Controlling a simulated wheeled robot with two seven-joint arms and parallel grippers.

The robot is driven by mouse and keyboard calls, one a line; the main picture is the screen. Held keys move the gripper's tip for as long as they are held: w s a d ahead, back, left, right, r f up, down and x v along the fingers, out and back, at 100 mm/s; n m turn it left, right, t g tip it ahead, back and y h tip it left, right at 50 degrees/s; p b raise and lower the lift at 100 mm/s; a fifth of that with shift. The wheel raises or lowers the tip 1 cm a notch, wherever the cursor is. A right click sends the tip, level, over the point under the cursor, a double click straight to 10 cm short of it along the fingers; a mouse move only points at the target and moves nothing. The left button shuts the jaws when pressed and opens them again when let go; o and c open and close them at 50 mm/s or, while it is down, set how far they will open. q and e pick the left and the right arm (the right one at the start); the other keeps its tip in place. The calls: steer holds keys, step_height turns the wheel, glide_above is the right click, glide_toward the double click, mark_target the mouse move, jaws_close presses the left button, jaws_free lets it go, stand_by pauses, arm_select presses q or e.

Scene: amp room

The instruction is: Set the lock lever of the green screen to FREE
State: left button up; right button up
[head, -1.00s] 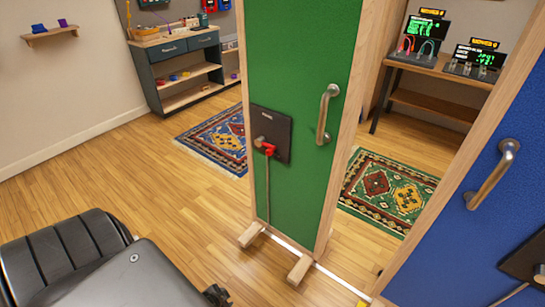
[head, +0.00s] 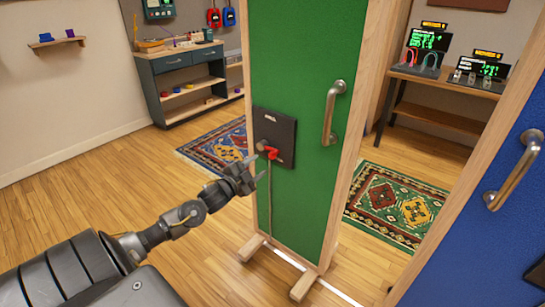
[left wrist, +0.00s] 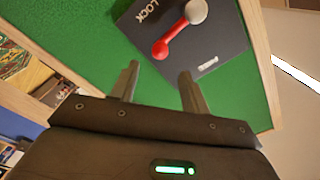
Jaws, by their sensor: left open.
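The green screen (head: 302,65) is a tall green panel in a wooden frame. Its black lock plate (head: 284,124) carries a lever (head: 271,153) with a red end and a grey round hub. In the left wrist view the red knob (left wrist: 160,49) hangs out from the hub (left wrist: 197,11) on the plate (left wrist: 222,42). LOCK is printed on the plate; a smaller label cannot be read. My left gripper (head: 257,171) is open and empty, just short of the lever. Its two fingers (left wrist: 159,70) lie either side of the red knob's line, apart from it. My right gripper is out of view.
A metal handle (head: 333,112) stands out from the green screen right of the plate. A blue screen (head: 510,195) with its own handle (head: 514,170) is at the right. A cord hangs below the lever. Open wooden floor (head: 150,180) lies left of the screen.

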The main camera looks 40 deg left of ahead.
mark_target(270, 157)
arm_select(q)
steer(key=w, duration=0.9)
steer(key=shift+w+a, duration=0.1)
steer(key=shift+w, duration=0.1)
steer(key=shift+c, duration=0.5)
jaws_close()
